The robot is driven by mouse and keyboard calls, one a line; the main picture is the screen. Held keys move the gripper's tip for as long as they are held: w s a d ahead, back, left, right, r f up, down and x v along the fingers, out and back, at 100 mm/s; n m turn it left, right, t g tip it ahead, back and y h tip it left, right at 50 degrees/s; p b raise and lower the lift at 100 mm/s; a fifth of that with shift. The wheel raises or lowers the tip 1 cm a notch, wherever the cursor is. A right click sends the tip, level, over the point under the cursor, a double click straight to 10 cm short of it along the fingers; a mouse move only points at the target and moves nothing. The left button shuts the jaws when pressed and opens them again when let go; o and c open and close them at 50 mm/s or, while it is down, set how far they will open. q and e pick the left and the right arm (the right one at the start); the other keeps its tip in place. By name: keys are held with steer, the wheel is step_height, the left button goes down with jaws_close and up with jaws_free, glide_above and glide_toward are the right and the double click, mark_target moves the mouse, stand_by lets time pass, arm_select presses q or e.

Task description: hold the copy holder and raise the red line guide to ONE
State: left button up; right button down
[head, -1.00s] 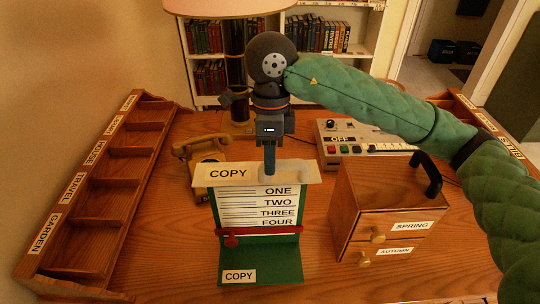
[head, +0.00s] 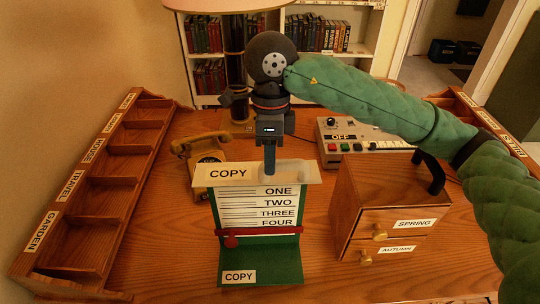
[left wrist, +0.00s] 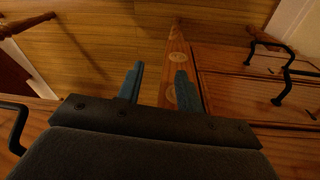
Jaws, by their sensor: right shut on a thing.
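The green copy holder (head: 262,272) stands upright on the desk, with a cream COPY strip along its top and lines ONE, TWO, THREE and FOUR on its sheet. The red line guide (head: 270,233) lies across the holder just below FOUR, with a red knob at its left end. My right gripper (head: 269,172) is shut on the copy holder's top edge from above; its fingertips are partly hidden. My left gripper does not show in the head view. In the left wrist view its two blue fingers (left wrist: 158,85) are apart with nothing between them.
A yellow telephone (head: 198,150) stands behind the holder on the left. A wooden drawer box (head: 345,215) marked SPRING and AUTUMN is close on the right. A compartment rack (head: 95,190) lines the left side. Bare desk lies between rack and holder.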

steer(key=shift+f+b, duration=0.5)
arm_select(q)
step_height(320, 180, up, 4)
steer(key=shift+r, duration=0.1)
arm_select(e)
steer(key=shift+f, duration=0.15)
steer(key=shift+f, duration=0.1)
